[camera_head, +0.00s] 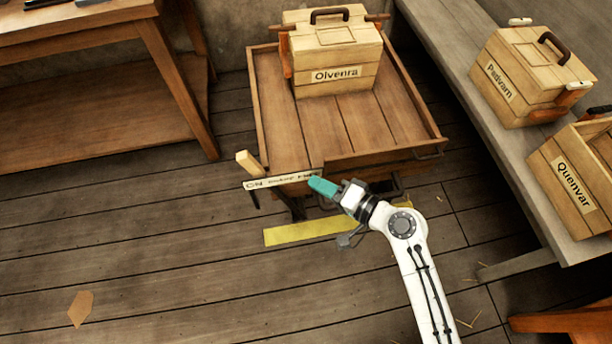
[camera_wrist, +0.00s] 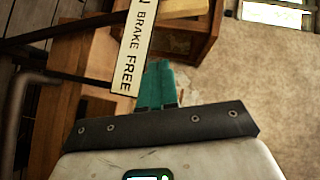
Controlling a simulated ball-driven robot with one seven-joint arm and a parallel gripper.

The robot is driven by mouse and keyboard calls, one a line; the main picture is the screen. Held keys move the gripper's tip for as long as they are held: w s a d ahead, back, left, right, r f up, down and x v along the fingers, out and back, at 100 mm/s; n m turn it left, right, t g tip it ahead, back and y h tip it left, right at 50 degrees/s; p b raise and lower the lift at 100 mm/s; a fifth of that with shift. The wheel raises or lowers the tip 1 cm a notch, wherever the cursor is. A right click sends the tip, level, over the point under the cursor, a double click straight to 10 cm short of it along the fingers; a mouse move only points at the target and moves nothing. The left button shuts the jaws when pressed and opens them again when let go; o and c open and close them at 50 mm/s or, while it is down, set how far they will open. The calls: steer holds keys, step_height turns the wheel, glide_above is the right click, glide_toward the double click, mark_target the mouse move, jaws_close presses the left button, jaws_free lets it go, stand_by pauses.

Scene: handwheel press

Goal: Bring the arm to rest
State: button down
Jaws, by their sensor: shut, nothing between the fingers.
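My white arm reaches up from the lower right in the head view. My gripper (camera_head: 312,182) has teal fingers shut together with nothing between them. Its fingertips are in front of the cart's near edge, by the right end of a white label strip (camera_head: 262,184). In the wrist view the teal fingers (camera_wrist: 158,68) also show closed, just right of the strip (camera_wrist: 134,50), which reads "BRAKE FREE". I cannot tell whether the fingers touch the strip.
A wooden cart (camera_head: 262,110) carries a crate marked Olvenra (camera_head: 345,50). A wooden handle (camera_head: 249,162) stands at its near left corner. A yellow strip (camera_head: 300,233) lies on the floor; floor at left is mostly clear.

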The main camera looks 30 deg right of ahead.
steer(key=shift+s+d+r, duration=0.1)
steer(key=shift+s+d, duration=0.15)
steer(key=shift+s, duration=0.2)
stand_by(0.3)
steer(key=s+d+r+n+g+h+p, duration=0.2)
steer(key=s+d+n+g+p, duration=0.1)
steer(key=s, duration=0.3)
steer(key=s+d+r+n+g+h+p, duration=0.2)
steer(key=s+n+g+h+p, duration=0.1)
steer(key=s+g, duration=0.2)
steer(key=s+d+r+n+g+h+p, duration=0.2)
steer(key=s+d+r+n+g+p, duration=0.1)
steer(key=s, duration=0.5)
steer(key=shift+s+d+g+p, duration=0.3)
steer(key=shift+g+p, duration=0.2)
steer(key=shift+g, duration=0.3)
steer(key=shift+r, duration=0.1)
